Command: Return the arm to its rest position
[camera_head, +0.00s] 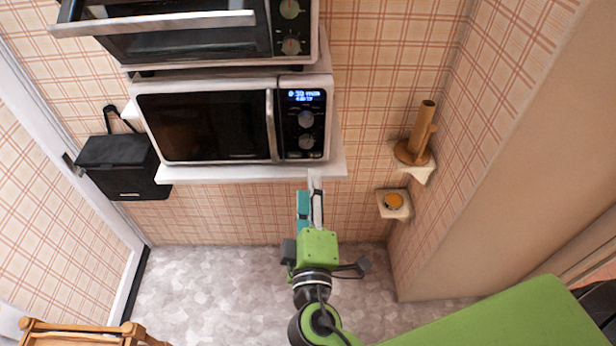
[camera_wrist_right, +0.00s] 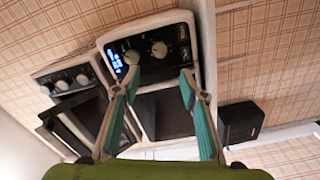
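My right gripper (camera_head: 310,192) is in front of and below the microwave (camera_head: 215,125) in the head view, with its arm rising from the bottom of the picture. In the right wrist view the two teal-backed fingers of the gripper (camera_wrist_right: 159,78) stand wide apart, with nothing held between them. The microwave's control panel (camera_wrist_right: 150,48) and dark door show beyond the fingers. The microwave door looks shut, and its display is lit. My left gripper is not in view.
The microwave stands on a white shelf (camera_head: 245,172), with an oven (camera_head: 185,35) above. A black box (camera_head: 122,165) hangs at left. Two small corner shelves at right hold a brown wooden object (camera_head: 418,135) and an orange round item (camera_head: 393,201). Wooden furniture (camera_head: 80,335) stands lower left; the floor between is clear.

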